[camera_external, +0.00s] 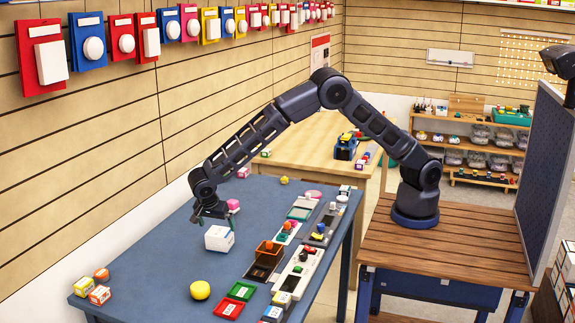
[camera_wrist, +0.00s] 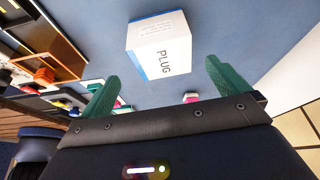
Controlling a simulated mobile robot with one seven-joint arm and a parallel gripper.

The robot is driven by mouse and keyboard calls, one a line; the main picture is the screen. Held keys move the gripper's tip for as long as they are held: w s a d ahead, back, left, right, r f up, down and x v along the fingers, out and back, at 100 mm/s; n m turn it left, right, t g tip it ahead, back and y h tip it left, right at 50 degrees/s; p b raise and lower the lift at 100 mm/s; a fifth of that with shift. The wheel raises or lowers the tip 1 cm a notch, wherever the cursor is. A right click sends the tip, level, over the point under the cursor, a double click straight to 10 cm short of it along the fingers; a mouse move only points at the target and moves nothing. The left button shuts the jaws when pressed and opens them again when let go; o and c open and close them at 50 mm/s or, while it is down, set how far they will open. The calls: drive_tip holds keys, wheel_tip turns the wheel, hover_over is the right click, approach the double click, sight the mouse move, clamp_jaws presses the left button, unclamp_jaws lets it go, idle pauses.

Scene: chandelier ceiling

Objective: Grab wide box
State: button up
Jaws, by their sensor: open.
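The wide box is a white carton with a blue edge (camera_external: 219,238) standing on the blue-grey table. In the wrist view the box (camera_wrist: 160,45) shows the word PLUG on one face. My gripper (camera_external: 213,211) is just above the box in the external view, its fingers pointing down. In the wrist view my gripper (camera_wrist: 162,71) has its two green fingers spread apart, with nothing between them. The box lies ahead of the fingertips, roughly centred between them. I cannot tell the exact height gap.
A yellow ball-like object (camera_external: 200,290) and small orange-and-white boxes (camera_external: 100,295) stand on the front of the table (camera_external: 160,260). An orange open bin (camera_external: 265,262) and several trays line its right side. A pink block (camera_external: 233,204) is behind the gripper.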

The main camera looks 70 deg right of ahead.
sight(219, 232)
drive_tip(key=x, duration=0.8)
drive_tip(key=shift+w+d, duration=0.1)
drive_tip(key=shift+w, duration=0.1)
drive_tip(key=c, duration=1.1)
drive_tip(key=shift+o, duration=0.2)
drive_tip(key=shift+r, duration=0.15)
